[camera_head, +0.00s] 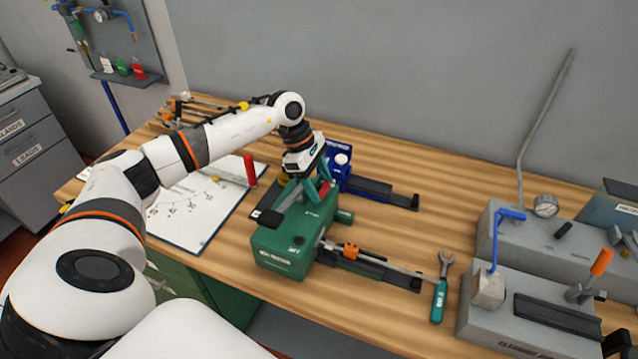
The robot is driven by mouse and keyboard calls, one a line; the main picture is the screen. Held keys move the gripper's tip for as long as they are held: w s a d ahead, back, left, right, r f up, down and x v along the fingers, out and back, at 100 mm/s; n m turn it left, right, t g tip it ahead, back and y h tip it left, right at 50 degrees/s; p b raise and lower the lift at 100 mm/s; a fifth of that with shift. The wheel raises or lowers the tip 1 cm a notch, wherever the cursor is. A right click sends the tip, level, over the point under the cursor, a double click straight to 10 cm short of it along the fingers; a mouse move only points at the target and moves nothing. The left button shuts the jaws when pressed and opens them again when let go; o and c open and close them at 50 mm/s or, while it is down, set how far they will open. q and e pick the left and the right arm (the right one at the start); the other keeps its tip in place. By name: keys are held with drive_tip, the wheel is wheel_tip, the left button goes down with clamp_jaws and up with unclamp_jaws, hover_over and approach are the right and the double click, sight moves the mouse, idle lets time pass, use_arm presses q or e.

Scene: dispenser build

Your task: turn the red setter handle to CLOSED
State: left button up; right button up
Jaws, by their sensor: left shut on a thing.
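The green dispenser (282,248) stands on the wooden bench in the middle of the view. A small red part, seemingly the red setter handle (324,190), shows at its top, right at my jaws. My left gripper (307,185) points down over the dispenser and is shut on this handle. The jaws and wrist hide most of the handle, and its exact angle cannot be told. No CLOSED mark can be read from here. My right gripper is out of view.
A blue device (340,165) stands close behind the dispenser. An upright red grip (249,169) stands by a white sheet (192,212) on the left. A wrench (441,288) lies to the right, before grey fixtures (475,310).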

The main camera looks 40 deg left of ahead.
use_arm(q)
drive_tip(key=o, duration=1)
drive_tip(key=shift+r, duration=0.1)
drive_tip(key=shift+a+r, duration=0.1)
drive_tip(key=shift+r, duration=0.05)
drive_tip(key=b+v, duration=0.4)
drive_tip(key=v, duration=0.7)
drive_tip(key=shift+a+r, duration=0.1)
drive_tip(key=shift+r, duration=0.2)
drive_tip(key=shift+s+f, duration=0.1)
